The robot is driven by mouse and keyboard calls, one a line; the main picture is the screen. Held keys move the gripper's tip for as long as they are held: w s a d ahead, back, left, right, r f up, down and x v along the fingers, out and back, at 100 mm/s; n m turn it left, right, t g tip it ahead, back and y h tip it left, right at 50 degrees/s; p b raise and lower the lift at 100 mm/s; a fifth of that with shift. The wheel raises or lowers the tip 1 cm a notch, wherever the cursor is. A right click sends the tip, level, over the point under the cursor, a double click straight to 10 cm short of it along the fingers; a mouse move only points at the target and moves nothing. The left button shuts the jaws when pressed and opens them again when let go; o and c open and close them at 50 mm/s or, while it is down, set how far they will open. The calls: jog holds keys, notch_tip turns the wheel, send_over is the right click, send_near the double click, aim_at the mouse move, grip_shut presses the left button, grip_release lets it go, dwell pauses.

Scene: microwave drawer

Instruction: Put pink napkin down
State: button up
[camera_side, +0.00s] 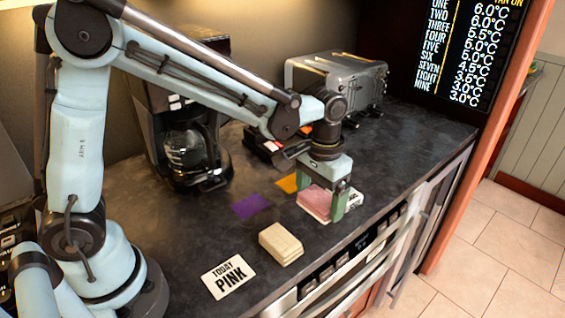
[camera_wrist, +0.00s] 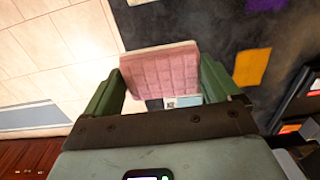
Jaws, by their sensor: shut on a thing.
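The pink napkin (camera_side: 314,204) is a thick, quilted square stack between the two green fingers of my gripper (camera_side: 322,198), over the right part of the dark counter (camera_side: 180,240). In the wrist view the pink napkin (camera_wrist: 165,70) spans the gap between the fingertips (camera_wrist: 166,82), and the gripper is shut on it. A white and dark printed item (camera_side: 355,200) shows just right of the napkin; part of it is hidden by the finger. I cannot tell whether the napkin touches the counter. A card (camera_side: 229,277) reads "TODAY PINK".
A purple square (camera_side: 251,206) and an orange square (camera_side: 289,183) lie flat left of the gripper. A cream stack (camera_side: 281,243) sits near the front edge. A coffee maker (camera_side: 185,150) and metal toaster (camera_side: 340,80) stand behind. Bare counter lies around the cream stack.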

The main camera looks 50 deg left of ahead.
aim_at(318, 186)
jog(key=w+a+f, duration=0.2)
jog(key=a, duration=0.1)
jog(key=shift+w+f, duration=0.2)
jog(key=shift+f, duration=1.9)
jog(key=o, duration=0.7)
jog(key=shift+f, duration=0.15)
jog(key=shift+o, duration=0.2)
